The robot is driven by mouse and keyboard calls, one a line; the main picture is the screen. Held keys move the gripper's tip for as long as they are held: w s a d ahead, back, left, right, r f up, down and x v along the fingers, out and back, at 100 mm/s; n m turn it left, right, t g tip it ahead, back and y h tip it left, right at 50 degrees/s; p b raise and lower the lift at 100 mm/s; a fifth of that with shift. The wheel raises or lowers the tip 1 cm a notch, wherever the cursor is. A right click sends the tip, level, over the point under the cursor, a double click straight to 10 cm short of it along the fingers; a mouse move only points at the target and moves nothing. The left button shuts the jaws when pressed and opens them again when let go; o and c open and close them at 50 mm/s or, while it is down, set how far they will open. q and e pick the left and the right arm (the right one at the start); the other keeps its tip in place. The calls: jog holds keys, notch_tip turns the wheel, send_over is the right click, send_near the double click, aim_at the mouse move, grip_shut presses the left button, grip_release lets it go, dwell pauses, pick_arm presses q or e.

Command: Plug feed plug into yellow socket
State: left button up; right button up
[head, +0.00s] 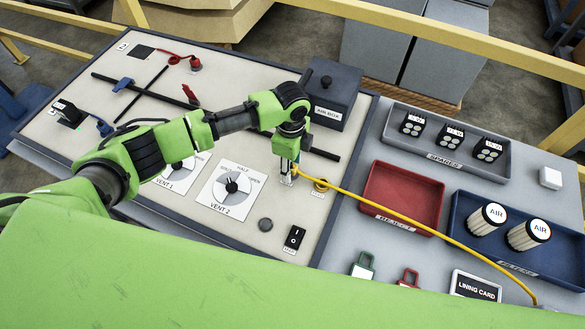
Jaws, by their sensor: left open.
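My left gripper (287,172) points down at the panel, just left of the yellow socket. It is open, at the near end of the yellow cable (430,228). The feed plug at that cable end is mostly hidden by the fingers; I cannot tell whether they touch it. The yellow socket (321,185) is a small round yellow fitting on the beige panel (250,190), with a label below it. The cable passes close by the socket and runs right and down to the tabletop's near right. My right gripper is not in view.
The dark air box (332,92) stands behind the gripper. Vent dials, including the vent 2 dial (231,187), and a black switch (294,238) are nearby. To the right are the red reject tray (402,197), spares tray (447,142) and blue filters tray (515,240).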

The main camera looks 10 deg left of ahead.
aim_at(292, 166)
pick_arm(q)
jog(key=shift+p, duration=0.35)
dwell(0.3)
grip_shut()
jog(key=shift+r, duration=0.1)
jog(key=shift+r+p, duration=2.95)
jog(key=shift+p, duration=0.3)
